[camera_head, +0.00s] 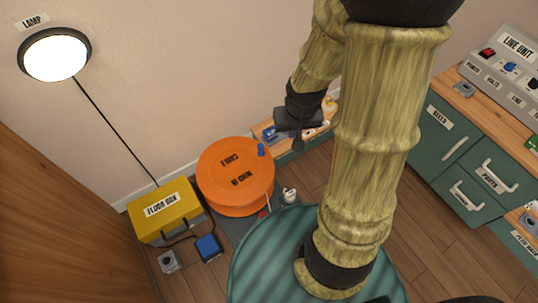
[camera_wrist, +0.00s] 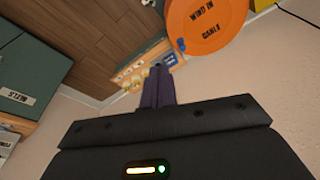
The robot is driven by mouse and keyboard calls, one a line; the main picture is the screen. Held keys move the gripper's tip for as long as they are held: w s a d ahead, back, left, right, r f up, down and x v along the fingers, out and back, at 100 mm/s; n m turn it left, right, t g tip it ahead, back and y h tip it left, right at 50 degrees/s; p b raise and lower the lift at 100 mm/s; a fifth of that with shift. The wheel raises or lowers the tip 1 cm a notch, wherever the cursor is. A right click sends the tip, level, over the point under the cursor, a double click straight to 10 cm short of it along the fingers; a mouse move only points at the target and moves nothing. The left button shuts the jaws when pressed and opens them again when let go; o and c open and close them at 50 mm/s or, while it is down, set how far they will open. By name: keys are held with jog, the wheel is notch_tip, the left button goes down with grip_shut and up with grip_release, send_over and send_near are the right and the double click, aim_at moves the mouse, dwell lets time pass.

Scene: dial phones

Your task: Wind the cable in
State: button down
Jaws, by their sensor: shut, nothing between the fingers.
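An orange cable reel (camera_head: 235,172) lies flat near the wall, its lettering upside down in the head view. In the wrist view the reel (camera_wrist: 208,22) reads "WIND IN CABLE". A small blue knob (camera_head: 261,149) stands on the reel's right edge, and the knob also shows in the wrist view (camera_wrist: 181,44). My gripper (camera_head: 298,146) is shut and empty, apart from the knob and to its right in the head view. Its closed fingers (camera_wrist: 158,72) point toward the shelf and the reel's rim. I cannot make out how much cable is on the reel.
A yellow floor box (camera_head: 165,211) stands left of the reel, with a blue plug-like block (camera_head: 208,247) on a short black cord. A low wooden shelf (camera_head: 284,140) with small items is behind my gripper. Green cabinets (camera_head: 465,165) stand at right. A lamp (camera_head: 55,54) glows.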

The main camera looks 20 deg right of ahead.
aim_at(263, 153)
jog(key=w+d+f+m+t+y+b, duration=0.1)
jog(key=w+f+m+b, duration=0.1)
jog(key=f, duration=0.8)
jog(key=w+d+f+m+t+y+b, duration=0.1)
jog(key=w+f+m+t+y+b, duration=0.1)
jog(key=f, duration=0.8)
jog(key=w+d+f+m+t+y+b, duration=0.2)
jog(key=f+m, duration=0.4)
jog(key=f, duration=0.4)
jog(key=shift+w, duration=0.8)
jog(key=shift+y, duration=0.3)
jog(key=b+x, duration=0.6)
jog(key=x, duration=0.4)
jog(key=shift+w+a+f, duration=0.1)
jog(key=shift+f, duration=0.2)
jog(key=shift+w+a+r+b, duration=0.1)
jog(key=shift+w+a+b, duration=0.25)
jog(key=shift+w+b, duration=0.15)
jog(key=shift+w+a+b, duration=0.35)
jog(key=shift+w, duration=0.2)
jog(key=shift+w+a+r, duration=0.2)
jog(key=shift+w+a, duration=0.2)
jog(key=shift+w, duration=0.15)
